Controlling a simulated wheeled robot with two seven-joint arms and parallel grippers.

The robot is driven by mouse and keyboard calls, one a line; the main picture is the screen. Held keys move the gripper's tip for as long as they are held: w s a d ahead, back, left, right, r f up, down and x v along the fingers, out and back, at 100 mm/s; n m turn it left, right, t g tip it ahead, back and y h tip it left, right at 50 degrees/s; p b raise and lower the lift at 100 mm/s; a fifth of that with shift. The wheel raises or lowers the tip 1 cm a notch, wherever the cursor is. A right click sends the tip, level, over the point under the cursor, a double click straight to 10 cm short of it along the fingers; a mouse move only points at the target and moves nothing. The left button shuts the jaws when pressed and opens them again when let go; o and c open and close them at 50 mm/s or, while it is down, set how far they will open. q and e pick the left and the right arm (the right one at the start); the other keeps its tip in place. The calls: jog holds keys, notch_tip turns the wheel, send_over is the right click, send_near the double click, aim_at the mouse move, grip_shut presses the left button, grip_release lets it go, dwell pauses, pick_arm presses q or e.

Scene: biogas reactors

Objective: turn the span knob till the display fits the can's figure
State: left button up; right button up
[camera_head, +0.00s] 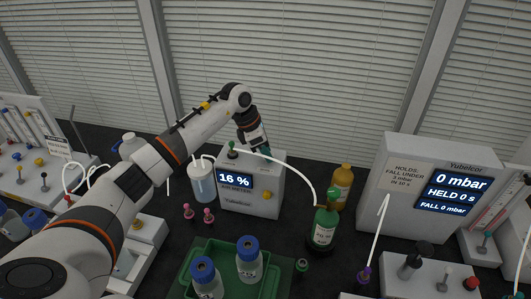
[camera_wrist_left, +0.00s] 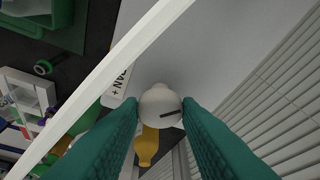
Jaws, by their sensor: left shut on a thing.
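The meter box (camera_head: 262,185) stands on the dark bench, and its display (camera_head: 234,181) reads 16 %. My left gripper (camera_head: 262,150) reaches down to the top of the box at its back right. In the left wrist view, its two green fingers are shut on a white span knob (camera_wrist_left: 160,104) with a dark pointer mark. Beside the knob is a partly covered label (camera_wrist_left: 118,88) ending in "AN +". A green can (camera_head: 324,228) stands to the right of the box; its label figure is too small to read. My right gripper is not in view.
A white hose runs from the box to the green can. A yellow bottle (camera_head: 342,187) stands behind the can. A clear bottle (camera_head: 202,182) is left of the box. A green tray (camera_head: 222,290) with blue-capped bottles lies in front. A pressure tester (camera_head: 400,205) stands to the right.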

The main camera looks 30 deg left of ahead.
pick_arm(q)
jog(key=n+y+b, duration=0.1)
jog(key=n, duration=0.1)
jog(key=n+t+b, duration=0.1)
jog(key=n, duration=0.2)
jog(key=shift+d+n+y+b, duration=0.15)
jog(key=shift+n+y+b, duration=0.15)
jog(key=shift+y+b, duration=0.1)
jog(key=n+y+b, duration=0.1)
jog(key=n, duration=0.1)
jog(key=n+b, duration=0.1)
jog(key=n, duration=0.1)
jog(key=shift+d+t+y+b, duration=0.2)
jog(key=shift+t+y+b, duration=0.2)
jog(key=n+y+b, duration=0.1)
jog(key=n, duration=0.2)
jog(key=n+y+b, duration=0.1)
jog(key=n+b, duration=0.1)
jog(key=shift+d+n, duration=0.15)
jog(key=shift+n, duration=0.25)
jog(key=shift+r+n+g+y+b, duration=0.1)
jog(key=shift+n+g+y+b, duration=0.3)
jog(key=shift+n, duration=0.4)
jog(key=shift+r+n+g+y+b, duration=0.1)
jog(key=shift+n+g+b, duration=0.1)
jog(key=shift+n+b, duration=0.45)
jog(key=shift+n, duration=0.35)
jog(key=o, duration=1)
jog(key=shift+d+f, duration=0.1)
jog(key=shift+c, duration=0.2)
